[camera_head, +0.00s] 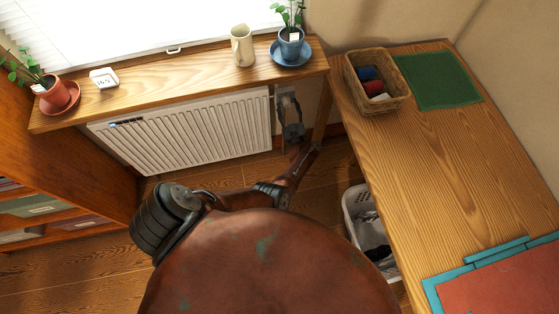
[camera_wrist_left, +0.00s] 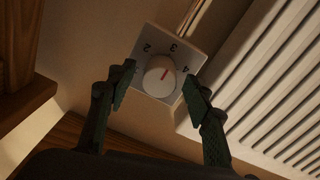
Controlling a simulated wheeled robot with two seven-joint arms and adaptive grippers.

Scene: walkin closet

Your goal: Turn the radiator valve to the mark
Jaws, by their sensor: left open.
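The radiator valve has a round white knob (camera_wrist_left: 159,76) with a red line on a pale square plate (camera_wrist_left: 157,40) marked 2, 3 and 4. In the left wrist view the red line points up and slightly right, roughly towards the 3. My left gripper (camera_wrist_left: 158,92) is open, its dark fingers apart on either side of the knob; I cannot tell whether they touch it. In the head view my left gripper (camera_head: 293,132) is by the wall just right of the white radiator (camera_head: 190,132), and the knob is hard to make out there. My right gripper is not in view.
A wooden shelf (camera_head: 130,95) above the radiator holds a jug (camera_head: 242,46), potted plants and a small white display (camera_head: 104,78). A wooden table (camera_head: 440,150) at the right bears a wicker basket (camera_head: 365,99). A white laundry basket (camera_head: 350,220) stands below its edge.

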